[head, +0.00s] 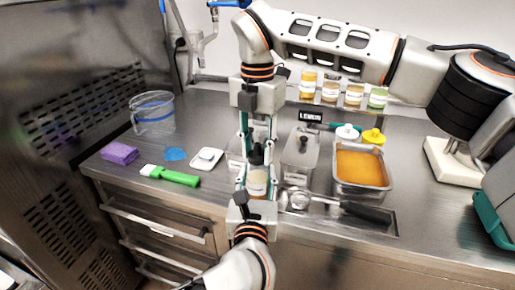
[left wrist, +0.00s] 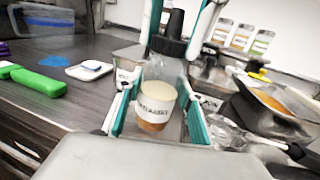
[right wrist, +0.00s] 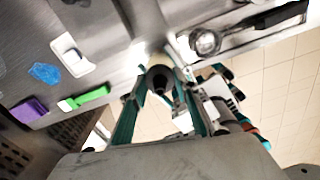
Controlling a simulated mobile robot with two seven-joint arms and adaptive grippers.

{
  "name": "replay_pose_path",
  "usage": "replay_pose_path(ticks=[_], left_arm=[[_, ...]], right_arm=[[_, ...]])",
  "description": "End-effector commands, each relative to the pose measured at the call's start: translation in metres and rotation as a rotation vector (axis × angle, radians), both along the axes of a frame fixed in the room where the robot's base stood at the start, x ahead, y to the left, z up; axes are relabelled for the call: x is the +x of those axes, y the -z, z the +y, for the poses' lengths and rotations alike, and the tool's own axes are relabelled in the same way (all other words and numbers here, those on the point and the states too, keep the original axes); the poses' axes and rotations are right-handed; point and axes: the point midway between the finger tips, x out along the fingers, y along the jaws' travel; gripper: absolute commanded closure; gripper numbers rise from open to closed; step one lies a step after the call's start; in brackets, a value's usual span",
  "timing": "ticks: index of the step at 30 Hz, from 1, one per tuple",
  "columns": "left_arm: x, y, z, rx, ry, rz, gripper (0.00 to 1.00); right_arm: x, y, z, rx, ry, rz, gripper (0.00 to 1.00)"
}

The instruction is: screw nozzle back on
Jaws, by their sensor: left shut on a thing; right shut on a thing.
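A clear squeeze bottle (left wrist: 160,88) with a pale label and amber liquid low inside stands upright between the fingers of my left gripper (left wrist: 158,115). In the head view the bottle (head: 257,183) is above the counter's front edge. The black nozzle (left wrist: 172,42) sits at the bottle's neck, tip up; whether its thread is fully engaged cannot be seen. My right gripper (head: 257,138) comes down from above, with its fingers shut around the nozzle. The right wrist view looks down on the nozzle (right wrist: 160,78) between the teal fingers.
A steel pan of orange mix (head: 361,168), a scoop with a black handle (head: 350,207) and lidded steel containers (head: 300,155) lie to the right. A green-handled brush (head: 172,176), purple sponge (head: 119,153), white scale (head: 207,158) and clear pitcher (head: 153,115) are left. Small jars (head: 331,90) line the back.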

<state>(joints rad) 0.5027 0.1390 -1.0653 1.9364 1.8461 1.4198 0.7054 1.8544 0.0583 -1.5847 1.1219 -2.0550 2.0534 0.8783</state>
Motion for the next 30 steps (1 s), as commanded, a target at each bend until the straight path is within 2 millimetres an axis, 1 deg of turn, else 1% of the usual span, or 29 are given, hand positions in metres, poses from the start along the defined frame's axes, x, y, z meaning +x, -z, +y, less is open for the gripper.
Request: replay_pose_path(ticks=[3, 4, 5, 6, 15, 19, 23, 30], left_arm=[[0.0, 0.0, 0.0, 0.0, 0.0, 0.0, 1.0], [0.0, 0.0, 0.0, 0.0, 0.0, 0.0, 1.0], [0.0, 0.0, 0.0, 0.0, 0.0, 0.0, 1.0], [0.0, 0.0, 0.0, 0.0, 0.0, 0.0, 1.0], [0.0, 0.0, 0.0, 0.0, 0.0, 0.0, 1.0], [0.0, 0.0, 0.0, 0.0, 0.0, 0.0, 1.0], [0.0, 0.0, 0.0, 0.0, 0.0, 0.0, 1.0], [0.0, 0.0, 0.0, 0.0, 0.0, 0.0, 1.0]], right_arm=[[0.0, 0.0, 0.0, 0.0, -0.004, 0.0, 0.96], [0.0, 0.0, 0.0, 0.0, -0.005, 0.0, 0.63], [0.0, 0.0, 0.0, 0.0, -0.005, 0.0, 0.55], [0.0, 0.0, 0.0, 0.0, -0.005, 0.0, 0.51], [0.0, 0.0, 0.0, 0.0, -0.007, 0.0, 0.51], [0.001, -0.007, 0.0, -0.001, -0.006, -0.003, 0.51], [0.001, -0.027, 0.0, 0.0, -0.006, -0.004, 0.51], [0.001, -0.076, 0.0, 0.001, -0.004, -0.005, 0.51]])
